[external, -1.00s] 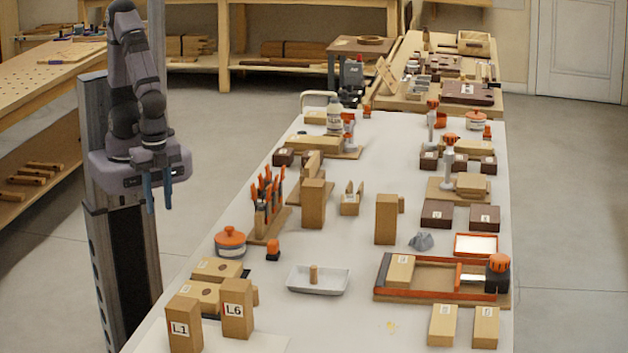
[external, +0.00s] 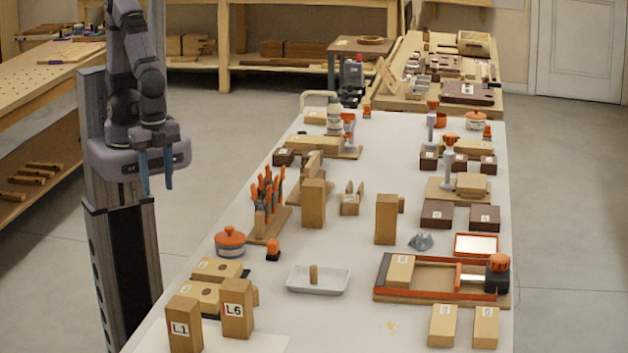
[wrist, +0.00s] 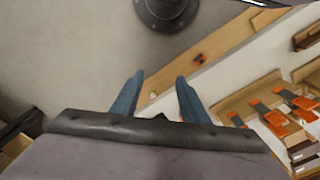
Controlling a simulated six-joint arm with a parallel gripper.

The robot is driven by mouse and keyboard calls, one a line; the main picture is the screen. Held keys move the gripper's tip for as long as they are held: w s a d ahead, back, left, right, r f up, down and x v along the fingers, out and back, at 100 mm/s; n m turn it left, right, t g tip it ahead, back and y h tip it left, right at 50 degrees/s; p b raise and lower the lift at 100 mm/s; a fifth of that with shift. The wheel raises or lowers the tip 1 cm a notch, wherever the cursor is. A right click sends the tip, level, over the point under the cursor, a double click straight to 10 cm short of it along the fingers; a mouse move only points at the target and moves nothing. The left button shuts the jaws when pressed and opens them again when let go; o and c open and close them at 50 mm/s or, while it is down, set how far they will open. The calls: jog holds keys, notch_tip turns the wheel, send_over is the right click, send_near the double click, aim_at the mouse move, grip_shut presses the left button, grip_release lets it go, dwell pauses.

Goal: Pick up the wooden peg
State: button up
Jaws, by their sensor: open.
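A small wooden peg (external: 313,273) stands upright in a shallow white tray (external: 337,283) on the bench, in the external view. My gripper (external: 156,187) hangs in the air left of the bench, far from the tray, with its blue fingers pointing down. The fingers are apart with nothing between them; they also show in the wrist view (wrist: 160,80). I cannot make out the peg or the tray in the wrist view.
Wooden blocks marked L1 (external: 185,325) and L6 (external: 237,308) stand left of the tray. A rack of orange-handled tools (external: 268,205) and tall wooden blocks stand behind it. An orange-edged frame (external: 440,292) lies to its right. Bench surface in front of the tray is mostly clear.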

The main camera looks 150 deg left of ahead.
jog(key=w+d+n+t+h+b, duration=0.1)
jog(key=w+n+h+b, duration=0.2)
jog(key=w+n+b, duration=0.35)
jog(key=w+d+n+t+h+b, duration=0.25)
jog(key=w+n, duration=0.45)
jog(key=w, duration=0.5)
jog(key=w+a+r+n+t+h+b, duration=0.1)
jog(key=w+a+n+t+b, duration=0.15)
jog(key=w+a+n, duration=0.35)
jog(key=w+a+r+n+t+h+b, duration=0.1)
jog(key=w+n+t+h+b, duration=0.15)
jog(key=w, duration=0.45)
jog(key=w+a+r+n+t+b, duration=0.1)
jog(key=w+a+n+b, duration=0.3)
jog(key=w, duration=0.3)
jog(key=shift+n, duration=0.6)
jog(key=f, duration=0.4)
jog(key=f+p, duration=0.1)
jog(key=f, duration=0.4)
jog(key=f+p, duration=0.1)
jog(key=f, duration=0.3)
jog(key=shift+s+d+f, duration=0.15)
jog(key=shift+d+f, duration=0.15)
jog(key=shift+f, duration=0.5)
jog(key=shift+p+x, duration=0.5)
jog(key=shift+x, duration=3.15)
jog(key=shift+a, duration=0.1)
